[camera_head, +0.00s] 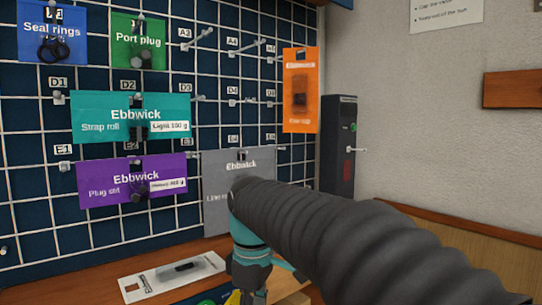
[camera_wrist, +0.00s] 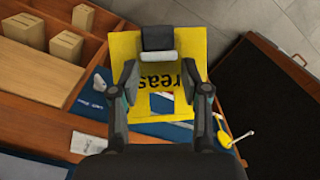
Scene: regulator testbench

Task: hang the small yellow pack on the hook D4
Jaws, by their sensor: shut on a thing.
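The small yellow pack (camera_wrist: 188,45), with dark letters partly reading "reas", is held in my gripper (camera_wrist: 159,70) in the wrist view. The fingers stand at both sides of it, and a dark and white block covers its upper middle. In the head view my gripper (camera_head: 246,286) is low in front of the board, pointing down and mostly hidden by my arm; only a sliver of yellow shows beside it. The hook D4 (camera_head: 243,102) sticks out of the grid board below its label, bare, between D3 and D5.
A teal Ebbwick pack (camera_head: 90,117) hangs left of D4. A grey pack (camera_head: 218,190) hangs below and an orange pack (camera_head: 300,122) to the right. A dark box (camera_head: 340,150) stands beside the board. A white card (camera_head: 150,287) lies on the bench.

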